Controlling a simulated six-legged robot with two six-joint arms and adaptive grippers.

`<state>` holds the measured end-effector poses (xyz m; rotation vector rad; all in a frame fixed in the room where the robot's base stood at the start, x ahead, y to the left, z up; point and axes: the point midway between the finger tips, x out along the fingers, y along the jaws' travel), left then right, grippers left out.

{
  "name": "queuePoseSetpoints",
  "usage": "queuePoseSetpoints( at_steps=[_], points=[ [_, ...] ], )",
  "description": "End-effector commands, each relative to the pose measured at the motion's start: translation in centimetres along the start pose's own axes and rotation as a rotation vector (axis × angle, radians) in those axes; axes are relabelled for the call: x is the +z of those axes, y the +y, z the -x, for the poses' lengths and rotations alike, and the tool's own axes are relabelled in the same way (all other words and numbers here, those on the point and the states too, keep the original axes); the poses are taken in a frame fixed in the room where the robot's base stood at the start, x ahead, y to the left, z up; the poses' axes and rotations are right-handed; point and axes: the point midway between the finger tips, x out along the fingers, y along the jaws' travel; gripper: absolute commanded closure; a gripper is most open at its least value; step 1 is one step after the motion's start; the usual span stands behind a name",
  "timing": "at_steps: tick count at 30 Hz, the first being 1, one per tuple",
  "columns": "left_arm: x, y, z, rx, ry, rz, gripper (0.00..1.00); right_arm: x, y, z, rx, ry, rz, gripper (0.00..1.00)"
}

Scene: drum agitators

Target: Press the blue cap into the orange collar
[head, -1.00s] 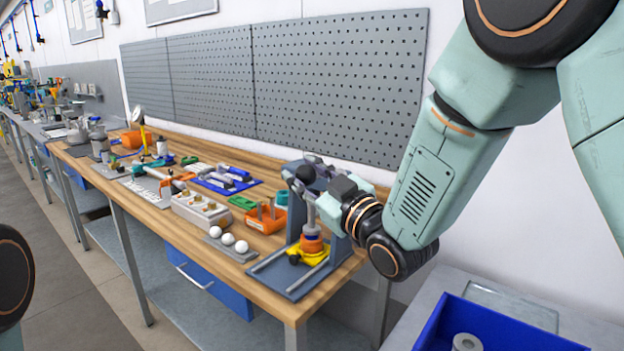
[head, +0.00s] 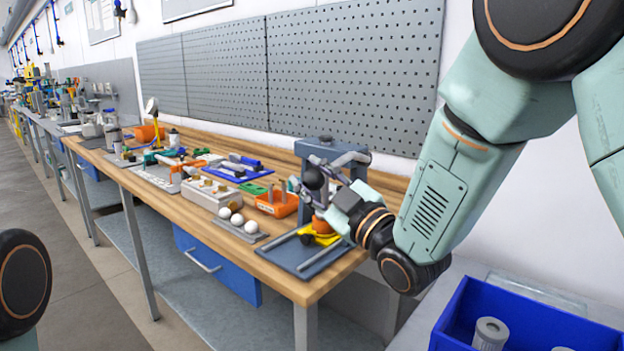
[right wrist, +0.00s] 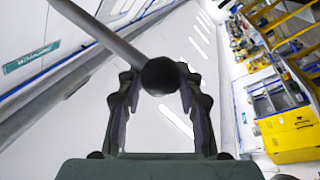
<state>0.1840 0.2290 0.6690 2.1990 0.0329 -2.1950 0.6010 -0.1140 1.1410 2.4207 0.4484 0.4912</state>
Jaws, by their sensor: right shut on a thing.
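My right gripper (head: 327,174) is shut on the black ball knob (head: 313,179) of a grey bench press (head: 331,148) at the table's right end. The right wrist view shows the knob (right wrist: 160,76) between the two fingers, with the lever rod (right wrist: 105,35) running to the upper left. Below the knob, the orange collar (head: 321,225) sits upright on a yellow holder (head: 322,239) on the press base. My gripper and wrist cover part of the press. I cannot make out the blue cap now. My left gripper is not in view.
White balls (head: 237,219) sit on a strip left of the press. A blue bin (head: 462,312) stands at the lower right. A pegboard (head: 350,75) backs the wooden table (head: 330,284).

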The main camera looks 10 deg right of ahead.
Motion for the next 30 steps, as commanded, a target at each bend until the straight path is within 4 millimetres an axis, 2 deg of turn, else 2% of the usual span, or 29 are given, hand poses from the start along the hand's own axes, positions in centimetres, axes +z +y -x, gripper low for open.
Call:
queuePoseSetpoints(
  at_steps=[1,13,14,22,30],
  points=[
    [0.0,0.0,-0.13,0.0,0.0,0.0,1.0,0.77,-0.62,0.36,-0.011,-0.021,-0.011,1.0],
    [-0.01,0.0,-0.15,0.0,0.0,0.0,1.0,0.88,-0.75,0.43,-0.014,-0.024,-0.012,1.0],
    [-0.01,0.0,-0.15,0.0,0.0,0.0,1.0,0.88,-0.75,0.43,-0.014,-0.024,-0.012,0.63],
    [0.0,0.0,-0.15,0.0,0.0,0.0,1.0,0.91,-0.7,0.43,-0.012,-0.024,-0.012,0.41],
    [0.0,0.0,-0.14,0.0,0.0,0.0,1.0,0.83,-0.59,0.37,-0.01,-0.022,-0.01,0.41]
  ],
)
